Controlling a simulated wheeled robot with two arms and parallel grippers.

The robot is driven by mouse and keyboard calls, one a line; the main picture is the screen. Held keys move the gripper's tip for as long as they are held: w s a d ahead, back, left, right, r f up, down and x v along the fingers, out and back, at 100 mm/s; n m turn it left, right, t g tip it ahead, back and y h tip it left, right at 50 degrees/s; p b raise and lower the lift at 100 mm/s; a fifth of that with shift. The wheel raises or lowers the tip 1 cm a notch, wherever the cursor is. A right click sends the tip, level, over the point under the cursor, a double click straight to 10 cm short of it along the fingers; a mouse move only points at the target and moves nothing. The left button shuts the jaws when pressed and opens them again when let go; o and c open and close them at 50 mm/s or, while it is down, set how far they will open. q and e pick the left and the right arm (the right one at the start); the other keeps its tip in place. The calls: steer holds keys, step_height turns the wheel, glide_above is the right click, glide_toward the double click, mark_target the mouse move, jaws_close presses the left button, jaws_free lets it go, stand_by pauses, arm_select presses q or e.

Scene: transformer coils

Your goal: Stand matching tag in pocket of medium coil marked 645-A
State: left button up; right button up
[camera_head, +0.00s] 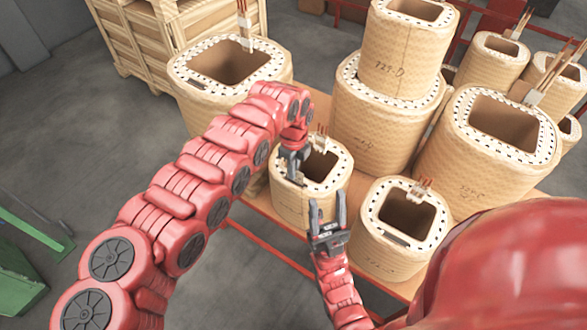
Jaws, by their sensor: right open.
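Several tan woven coils with white dotted rims stand on a wooden table. I cannot read 645-A on any of them. My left gripper (295,172) points down at the left rim of a small coil (306,205); its fingers are small and dark, and I cannot tell whether they hold anything. My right gripper (327,205) is open and empty, fingers up, in front of that coil and left of another small coil (378,253), whose marking is unclear. No tag can be made out for certain.
A larger coil (190,108) stands at the back left. A stack has an upper coil (395,65) marked 729-D on a wider coil (365,135). A big coil (470,165) stands right. A wooden crate (140,40) is behind.

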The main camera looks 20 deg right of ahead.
arm_select(q)
steer(key=o, duration=0.4)
steer(key=shift+o, duration=0.2)
steer(key=shift+r, duration=0.1)
steer(key=shift+w+r, duration=0.1)
steer(key=shift+r, duration=0.25)
step_height(320, 180, up, 16)
steer(key=b, duration=0.4)
steer(key=shift+r+b, duration=0.2)
steer(key=shift+b, duration=0.15)
